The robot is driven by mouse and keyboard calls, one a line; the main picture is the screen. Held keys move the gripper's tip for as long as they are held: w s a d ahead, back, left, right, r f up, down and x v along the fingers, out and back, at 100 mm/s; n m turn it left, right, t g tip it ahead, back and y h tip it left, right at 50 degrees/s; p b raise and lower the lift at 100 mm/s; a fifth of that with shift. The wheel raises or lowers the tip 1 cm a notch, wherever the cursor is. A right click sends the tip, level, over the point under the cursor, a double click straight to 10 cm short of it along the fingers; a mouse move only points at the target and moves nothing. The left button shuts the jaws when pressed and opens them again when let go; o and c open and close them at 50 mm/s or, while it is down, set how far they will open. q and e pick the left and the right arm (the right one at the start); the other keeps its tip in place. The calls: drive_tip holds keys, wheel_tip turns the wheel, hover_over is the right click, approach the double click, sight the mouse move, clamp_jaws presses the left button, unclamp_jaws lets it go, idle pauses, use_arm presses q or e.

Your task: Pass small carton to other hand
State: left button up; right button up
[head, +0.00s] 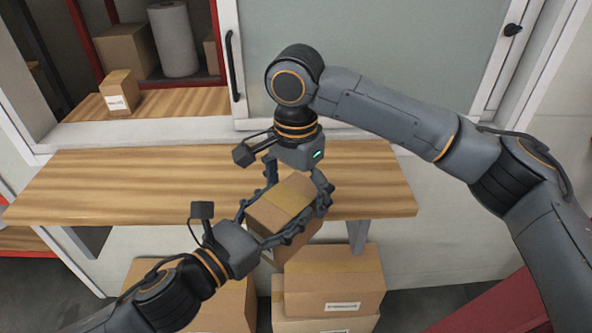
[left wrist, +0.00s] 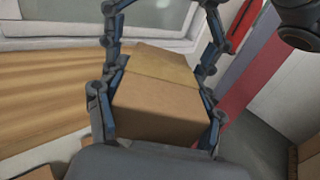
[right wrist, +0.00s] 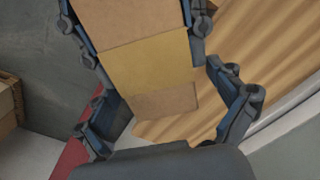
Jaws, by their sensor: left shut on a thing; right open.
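The small carton (head: 284,203) is a brown cardboard box with a lighter tape strip, held above the front part of the wooden counter. My left gripper (head: 284,218) is shut on it from the lower left; the left wrist view shows the carton (left wrist: 165,105) between its fingers. My right gripper (head: 298,188) is above and behind the carton, open, with its fingers on either side of it. In the right wrist view the carton (right wrist: 150,60) lies between the right fingers, with a gap beside the finger at right. The carton's underside is hidden.
The wooden counter (head: 110,185) is bare on its left. Another small carton (head: 119,92) stands on the shelf behind, near a larger box and a grey roll (head: 173,40). Larger cartons (head: 335,284) are stacked on the floor below the counter. A sliding window (head: 370,50) is behind.

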use_arm(q)
drive_tip(key=shift+r, duration=0.1)
use_arm(e)
drive_tip(key=shift+f, duration=1.5)
drive_tip(key=c, duration=1.4)
use_arm(q)
drive_tip(key=o, duration=1.2)
use_arm(e)
drive_tip(key=shift+r, duration=0.1)
drive_tip(key=shift+c, duration=1.3)
use_arm(q)
drive_tip(key=o, duration=0.5)
drive_tip(key=shift+c, duration=0.2)
